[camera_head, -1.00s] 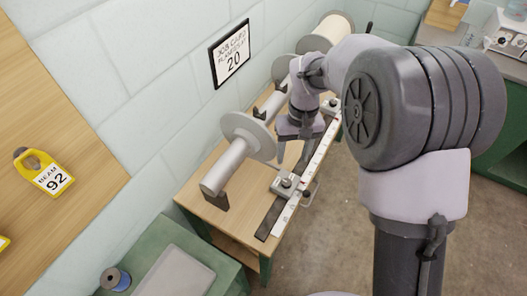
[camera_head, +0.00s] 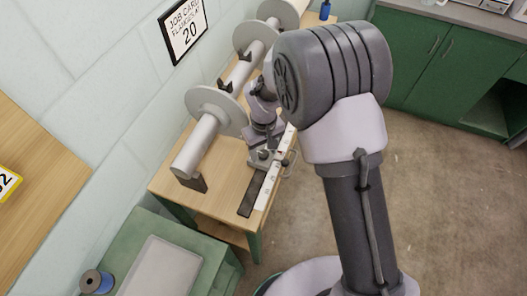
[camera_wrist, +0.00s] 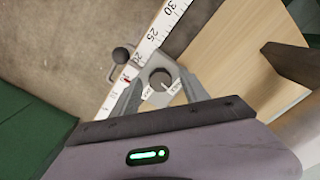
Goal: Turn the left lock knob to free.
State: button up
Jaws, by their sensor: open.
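The left lock knob (camera_wrist: 159,80) is a small grey round knob on a pale metal clamp block (camera_wrist: 147,66), seen in the wrist view. The block sits across a white numbered scale (camera_wrist: 152,38). My gripper (camera_wrist: 160,76) is open, with one finger on each side of the knob. I cannot tell whether either finger touches it. Small markings lie beside the knob, too small to read. In the head view, my gripper (camera_head: 263,148) is over the near end of the scale, at the clamp block, and mostly hides the knob.
A small crank with a black ball (camera_wrist: 121,54) stands beside the clamp block. A long roller with pale flanges (camera_head: 216,110) lies along the wooden table (camera_head: 223,183), left of my gripper. A dark strip (camera_head: 248,195) lies beside the scale. Open floor is right.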

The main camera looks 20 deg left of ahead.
jog(key=shift+c, duration=0.4)
grip_shut()
jog(key=shift+r+n+p, duration=0.1)
jog(key=shift+n+p, duration=0.2)
jog(key=shift+n, duration=0.5)
jog(key=shift+o, duration=0.4)
grip_release()
